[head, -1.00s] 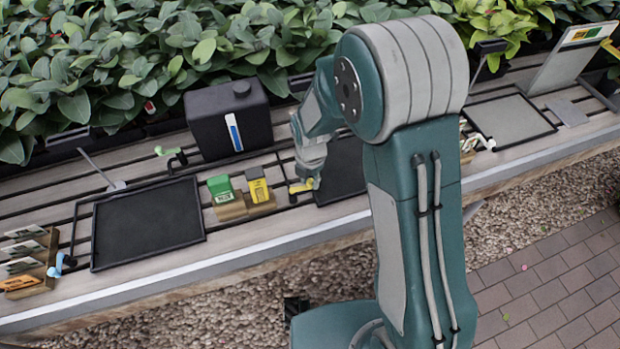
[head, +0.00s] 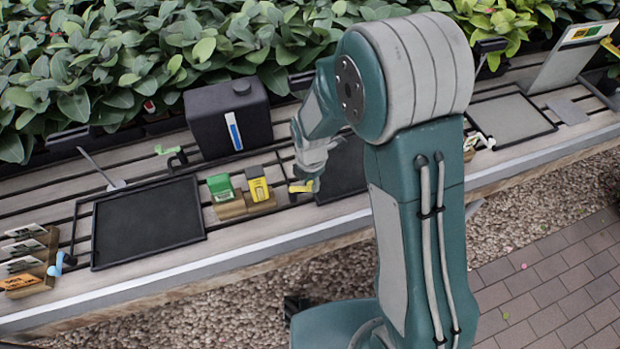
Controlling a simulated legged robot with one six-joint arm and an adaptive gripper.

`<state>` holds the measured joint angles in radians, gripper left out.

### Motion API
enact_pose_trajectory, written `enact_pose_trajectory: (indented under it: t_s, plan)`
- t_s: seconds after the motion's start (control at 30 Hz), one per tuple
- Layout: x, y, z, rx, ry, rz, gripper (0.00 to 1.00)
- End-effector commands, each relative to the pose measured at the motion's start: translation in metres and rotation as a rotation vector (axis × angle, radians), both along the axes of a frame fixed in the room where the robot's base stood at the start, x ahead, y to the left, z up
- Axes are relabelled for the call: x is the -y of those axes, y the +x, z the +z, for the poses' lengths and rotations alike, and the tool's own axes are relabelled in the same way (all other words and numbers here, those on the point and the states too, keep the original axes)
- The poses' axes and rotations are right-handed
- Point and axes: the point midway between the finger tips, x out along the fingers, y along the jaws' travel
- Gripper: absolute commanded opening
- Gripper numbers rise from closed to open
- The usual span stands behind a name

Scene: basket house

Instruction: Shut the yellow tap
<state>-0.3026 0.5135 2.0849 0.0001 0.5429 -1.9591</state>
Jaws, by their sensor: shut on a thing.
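The yellow tap (head: 299,187) is on the bench, just right of the yellow seed packet. Its yellow handle lies roughly sideways, with a dark body below it. My gripper (head: 312,181) is down at the tap's right end, and the jaws are shut on the tap's handle. My wrist and forearm hide part of the jaws and the area behind them.
Green and yellow boxes (head: 222,187) (head: 258,184) stand in a wooden holder left of the tap. A black canister (head: 229,120) stands behind. Black trays (head: 147,222) lie along the bench. A green tap (head: 168,151), blue tap (head: 59,264) and white tap (head: 482,140) are apart.

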Motion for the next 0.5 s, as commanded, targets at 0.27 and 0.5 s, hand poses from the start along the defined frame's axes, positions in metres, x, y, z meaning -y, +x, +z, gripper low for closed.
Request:
enact_pose_trajectory:
  t_s: [0.27,0.5]
  plan:
    - [-0.003,-0.013,-0.001,-0.001,-0.001,-0.257,0.0]
    - [-0.008,-0.023,-0.001,-0.001,-0.002,-0.484,0.0]
